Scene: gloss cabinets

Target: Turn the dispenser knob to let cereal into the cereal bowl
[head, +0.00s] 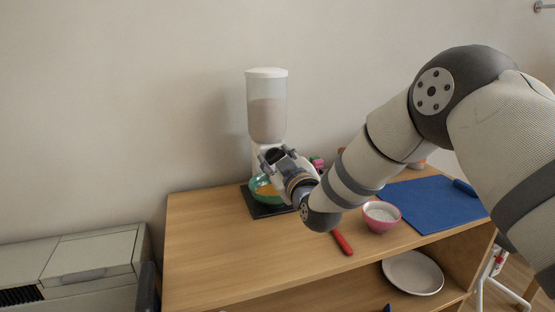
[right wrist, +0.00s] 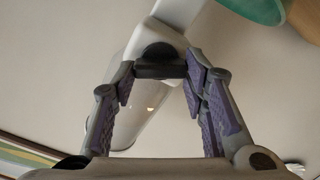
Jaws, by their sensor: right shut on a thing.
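The cereal dispenser (head: 267,108) stands upright at the back of the wooden cabinet, with a clear hopper, a white lid and pale brown cereal inside. Its dark knob (right wrist: 160,66) shows in the right wrist view but is hidden by my gripper in the head view. My right gripper (head: 271,157) is at the dispenser's front, shut on the knob, with a purple-padded finger on either side of it. The green cereal bowl (head: 262,189) sits below the spout, partly covered by my gripper, with some orange-brown showing in it. My left gripper is not in view.
The dispenser stands on a dark base (head: 263,209). A pink bowl (head: 381,226) with white contents, a red-handled utensil (head: 342,242) and a blue mat (head: 440,212) lie to the right. A white plate (head: 412,273) is on the lower shelf. The cabinet top's front left (head: 215,265) is clear.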

